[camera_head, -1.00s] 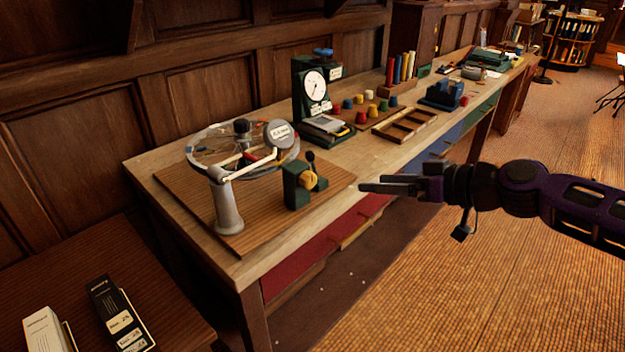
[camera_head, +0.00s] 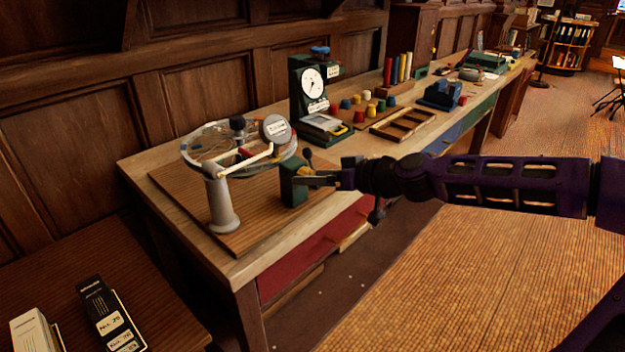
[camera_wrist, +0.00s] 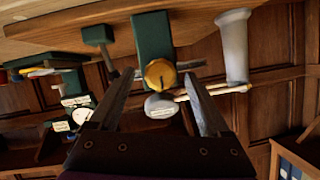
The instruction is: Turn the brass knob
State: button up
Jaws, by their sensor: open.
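The brass knob (camera_wrist: 160,73) is round and yellow, with a dark line across its face, on the front of a green block (camera_wrist: 153,35). The green block also shows in the head view (camera_head: 293,185), on the wooden board. My gripper (camera_head: 312,178) is at the knob in the head view and partly hides it. In the wrist view my gripper (camera_wrist: 163,76) is open, with one finger on each side of the knob. I see gaps beside the knob and cannot tell whether either finger touches it.
A green dial gauge (camera_head: 312,85) and a wooden tray (camera_head: 404,124) stand farther back.

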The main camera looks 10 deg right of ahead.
jog(key=shift+w+a+f, duration=0.15)
jog(key=shift+w+a, duration=0.15)
grip_shut()
dwell(0.4)
jog(key=shift+y+p, duration=0.3)
jog(key=shift+w+d+f+m+y+p, duration=0.15)
jog(key=shift+m+y+p, duration=0.85)
jog(key=shift+m, duration=1.35)
jog(key=shift+s+f+m+y+p, duration=0.15)
jog(key=shift+m+y+p, duration=0.85)
jog(key=shift+m, duration=1.4)
jog(key=shift+w+d+f+m+y+p, duration=0.15)
jog(key=shift+m+y+p, duration=0.85)
jog(key=shift+m, duration=1.35)
jog(key=shift+a+y, duration=0.1)
jog(key=shift+y, duration=0.2)
